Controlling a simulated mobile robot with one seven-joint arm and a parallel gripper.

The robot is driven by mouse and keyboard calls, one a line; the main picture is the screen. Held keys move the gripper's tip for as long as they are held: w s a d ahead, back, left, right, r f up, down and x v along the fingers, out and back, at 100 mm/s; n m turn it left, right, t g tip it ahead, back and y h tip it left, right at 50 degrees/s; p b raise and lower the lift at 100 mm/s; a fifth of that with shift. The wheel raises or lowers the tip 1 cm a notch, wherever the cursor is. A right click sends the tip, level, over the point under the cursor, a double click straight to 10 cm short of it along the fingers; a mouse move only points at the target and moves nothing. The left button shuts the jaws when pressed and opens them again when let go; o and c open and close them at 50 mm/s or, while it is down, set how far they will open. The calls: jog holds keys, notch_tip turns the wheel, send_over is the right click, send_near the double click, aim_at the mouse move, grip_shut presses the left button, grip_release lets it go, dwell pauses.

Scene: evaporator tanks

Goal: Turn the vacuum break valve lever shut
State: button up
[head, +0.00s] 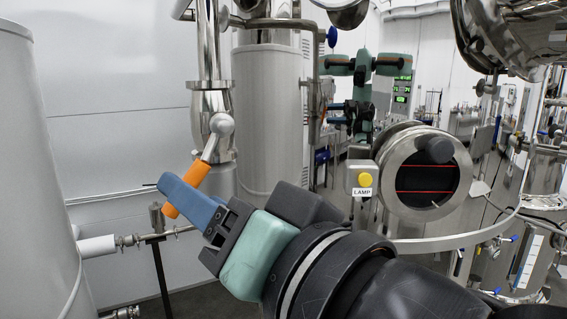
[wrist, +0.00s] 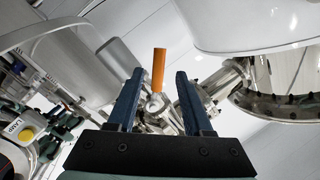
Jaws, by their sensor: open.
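The vacuum break valve lever (head: 190,182) has an orange grip on a metal arm. It slants down to the left from its pivot on the steel valve body (head: 218,108). My gripper (head: 170,186) is at the lower part of the orange grip, and one blue finger crosses in front of it in the head view. The other finger is hidden there. In the wrist view my gripper (wrist: 159,74) is open, with the orange grip (wrist: 159,68) showing in the gap between the two blue fingers. Space shows on both sides of the grip, with no visible contact.
A white tank (head: 30,150) stands at the left. A thin pipe with fittings (head: 150,238) runs below the lever. A round sight glass (head: 425,180) and a yellow LAMP button box (head: 363,179) are to the right. A grey column tank (head: 270,115) stands behind.

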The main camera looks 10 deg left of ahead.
jog(key=p+x, duration=0.1)
jog(key=x, duration=0.6)
jog(key=shift+w, duration=0.3)
grip_shut()
dwell(1.0)
